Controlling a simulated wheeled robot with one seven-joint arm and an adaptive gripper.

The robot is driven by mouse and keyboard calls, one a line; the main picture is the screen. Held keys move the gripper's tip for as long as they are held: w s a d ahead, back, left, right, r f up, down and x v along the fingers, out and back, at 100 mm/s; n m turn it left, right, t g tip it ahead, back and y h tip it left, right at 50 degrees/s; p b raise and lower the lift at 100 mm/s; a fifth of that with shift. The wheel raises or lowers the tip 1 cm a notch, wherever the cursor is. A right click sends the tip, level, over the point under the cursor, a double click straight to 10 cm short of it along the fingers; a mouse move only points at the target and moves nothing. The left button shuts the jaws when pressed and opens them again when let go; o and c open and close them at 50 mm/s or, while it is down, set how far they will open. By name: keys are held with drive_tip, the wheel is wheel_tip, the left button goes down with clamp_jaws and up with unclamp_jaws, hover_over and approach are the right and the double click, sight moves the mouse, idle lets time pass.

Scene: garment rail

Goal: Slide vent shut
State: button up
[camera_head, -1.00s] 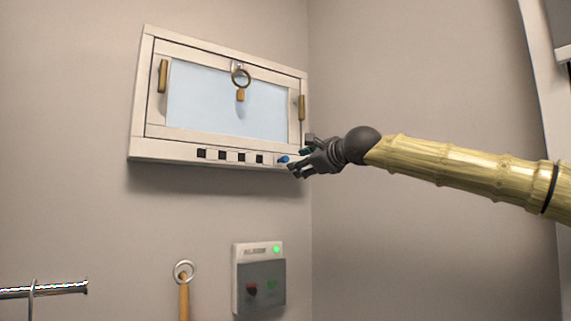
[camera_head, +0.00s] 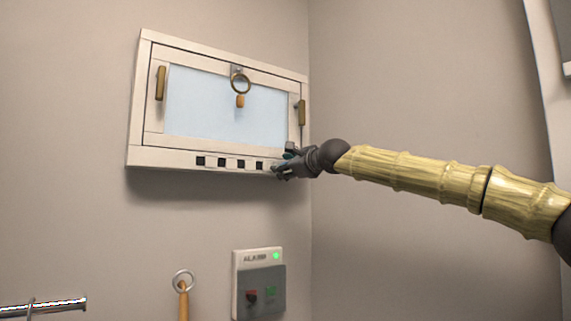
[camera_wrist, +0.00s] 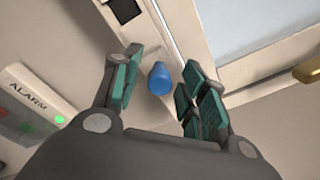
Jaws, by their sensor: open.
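The vent is a row of several black square openings (camera_head: 221,162) along the bottom rail of the white window frame (camera_head: 165,157). The openings are uncovered. A blue knob (camera_wrist: 160,78) on this rail shows in the wrist view, between my gripper's green-padded fingers with space on both sides. In the head view my gripper (camera_head: 281,168) hides the knob, at the right end of the rail just right of the last opening. My gripper is open and empty. I cannot tell how deep the knob sits between the fingers.
The window has brass handles (camera_head: 160,83) at its sides and a ring with a wooden tag (camera_head: 240,100) at its top. An alarm box (camera_head: 258,284) is on the wall below. A ring with a wooden handle (camera_head: 183,297) hangs left of it. A wall corner lies right of the window.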

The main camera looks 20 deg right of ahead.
drive_tip(key=shift+w+a, duration=0.1)
drive_tip(key=shift+w, duration=0.15)
clamp_jaws()
